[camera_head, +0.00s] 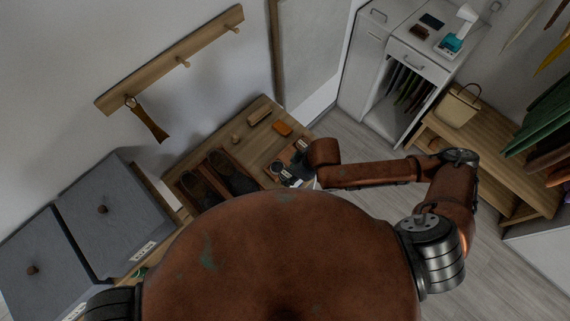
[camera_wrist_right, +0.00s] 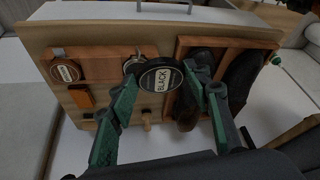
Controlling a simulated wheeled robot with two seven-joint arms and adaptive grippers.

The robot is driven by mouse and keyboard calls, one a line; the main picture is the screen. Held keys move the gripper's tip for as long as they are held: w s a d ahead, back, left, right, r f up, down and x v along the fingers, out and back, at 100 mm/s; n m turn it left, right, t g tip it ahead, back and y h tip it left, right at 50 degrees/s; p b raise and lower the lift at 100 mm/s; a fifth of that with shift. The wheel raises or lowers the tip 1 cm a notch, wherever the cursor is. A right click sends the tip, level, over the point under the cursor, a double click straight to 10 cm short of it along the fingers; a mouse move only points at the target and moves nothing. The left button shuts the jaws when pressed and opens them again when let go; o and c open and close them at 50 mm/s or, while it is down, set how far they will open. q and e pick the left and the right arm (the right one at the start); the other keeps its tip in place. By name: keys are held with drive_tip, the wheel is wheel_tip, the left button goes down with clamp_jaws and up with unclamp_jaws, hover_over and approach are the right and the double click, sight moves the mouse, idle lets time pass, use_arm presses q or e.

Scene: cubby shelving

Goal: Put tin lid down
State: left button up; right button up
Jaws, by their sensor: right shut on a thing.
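The tin lid (camera_wrist_right: 161,78) is a dark disc with a pale ring and the word "BLACK". In the right wrist view it sits between the green fingers of my right gripper (camera_wrist_right: 163,72), which is shut on it. The lid is tilted with its face toward the camera, over the wooden bench top. A round metal rim (camera_wrist_right: 131,63) shows just left of the lid, partly hidden by a finger. Another round tin with a brown label (camera_wrist_right: 67,72) stands farther left. My left gripper is not in view.
Dark shoes (camera_head: 231,172) lie in a wooden tray beside the lid. An orange block (camera_head: 282,128) and a brush (camera_head: 259,116) lie on the bench (camera_head: 240,137). Grey boxes (camera_head: 110,215) stand at left. A white cabinet (camera_head: 414,62) stands at back right.

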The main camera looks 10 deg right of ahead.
drive_tip(key=w+a+f, duration=0.1)
drive_tip(key=w+a, duration=0.1)
drive_tip(key=w, duration=0.2)
drive_tip(key=p, duration=0.1)
hover_over(277, 166)
drive_tip(key=s+d, duration=0.1)
drive_tip(key=s, duration=0.1)
drive_tip(key=f, duration=0.5)
drive_tip(key=shift+w+d+f, duration=0.15)
drive_tip(key=shift+w+f, duration=0.05)
drive_tip(key=f+p, duration=0.1)
drive_tip(key=w+f+p, duration=0.1)
drive_tip(key=shift+f, duration=0.4)
drive_tip(key=shift+f+p, duration=0.4)
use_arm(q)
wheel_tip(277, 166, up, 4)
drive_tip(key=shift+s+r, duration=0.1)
use_arm(e)
drive_tip(key=shift+s+f, duration=0.1)
drive_tip(key=o, duration=0.8)
drive_tip(key=shift+c, duration=0.2)
